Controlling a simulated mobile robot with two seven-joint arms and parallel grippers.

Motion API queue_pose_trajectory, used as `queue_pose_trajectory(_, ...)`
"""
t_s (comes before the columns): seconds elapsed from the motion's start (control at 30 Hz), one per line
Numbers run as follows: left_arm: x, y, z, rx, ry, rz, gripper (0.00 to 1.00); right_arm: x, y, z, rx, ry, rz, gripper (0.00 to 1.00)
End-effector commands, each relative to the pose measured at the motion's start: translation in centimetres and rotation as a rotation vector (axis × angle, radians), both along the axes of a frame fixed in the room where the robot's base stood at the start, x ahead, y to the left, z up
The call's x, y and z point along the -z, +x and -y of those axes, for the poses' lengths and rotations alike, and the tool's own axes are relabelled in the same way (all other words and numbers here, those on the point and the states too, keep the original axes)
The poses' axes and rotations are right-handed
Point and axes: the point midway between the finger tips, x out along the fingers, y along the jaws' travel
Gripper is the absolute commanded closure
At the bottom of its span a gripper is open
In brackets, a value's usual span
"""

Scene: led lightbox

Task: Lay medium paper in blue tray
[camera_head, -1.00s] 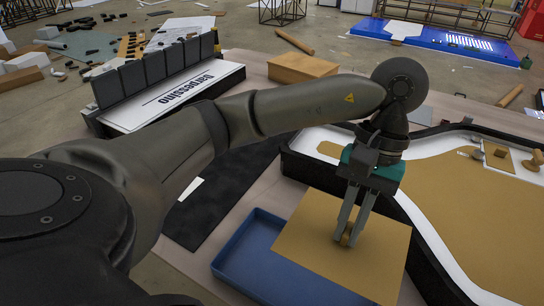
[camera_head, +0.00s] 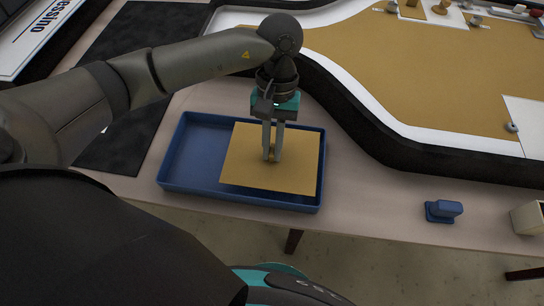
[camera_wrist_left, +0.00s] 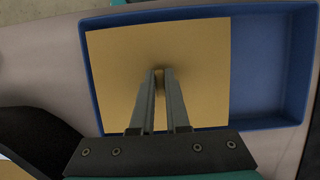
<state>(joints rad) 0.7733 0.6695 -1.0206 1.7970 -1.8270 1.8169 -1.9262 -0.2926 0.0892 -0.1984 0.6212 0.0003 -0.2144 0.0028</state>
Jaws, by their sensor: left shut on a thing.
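The medium paper (camera_head: 245,160) is a flat tan square sheet with a small knob (camera_head: 270,153) in its middle. My left gripper (camera_head: 272,158) points down and is shut on this knob. The blue tray (camera_head: 185,160) is a shallow rectangle on the table. The sheet lies over the right part of the tray in the head view, roughly within its rim. The wrist view shows the sheet (camera_wrist_left: 120,75) over one side and bare blue tray floor (camera_wrist_left: 265,70) beside it. I cannot tell whether the sheet touches the tray floor. My right gripper is not in view.
A large black-rimmed lightbox (camera_head: 420,75) with a tan panel stands behind and right of the tray. A dark mat (camera_head: 125,130) lies left of it. A small blue block (camera_head: 443,210) and a beige box (camera_head: 527,217) sit at the right. The table's front edge is close to the tray.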

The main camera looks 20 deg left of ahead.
Motion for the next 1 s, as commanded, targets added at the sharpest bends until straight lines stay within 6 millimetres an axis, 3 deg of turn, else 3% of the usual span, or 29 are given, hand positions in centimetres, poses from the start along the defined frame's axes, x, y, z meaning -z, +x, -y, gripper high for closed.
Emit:
queue_pose_trajectory(0.37, 4.4, -0.1, 0.0, 0.000, 0.000, -0.002, 1.00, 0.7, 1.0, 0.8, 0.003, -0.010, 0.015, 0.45)
queue_pose_trajectory(0.83, 4.8, 0.0, 0.0, 0.001, 0.000, 0.001, 1.00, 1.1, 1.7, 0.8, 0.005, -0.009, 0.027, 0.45)
queue_pose_trajectory(0.87, 4.7, 0.0, 0.0, 0.001, 0.000, 0.000, 0.83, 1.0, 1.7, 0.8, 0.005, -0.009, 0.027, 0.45)
queue_pose_trajectory(1.0, 4.6, 0.0, 0.0, 0.000, 0.000, 0.000, 0.68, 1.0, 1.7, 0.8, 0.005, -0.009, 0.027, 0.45)
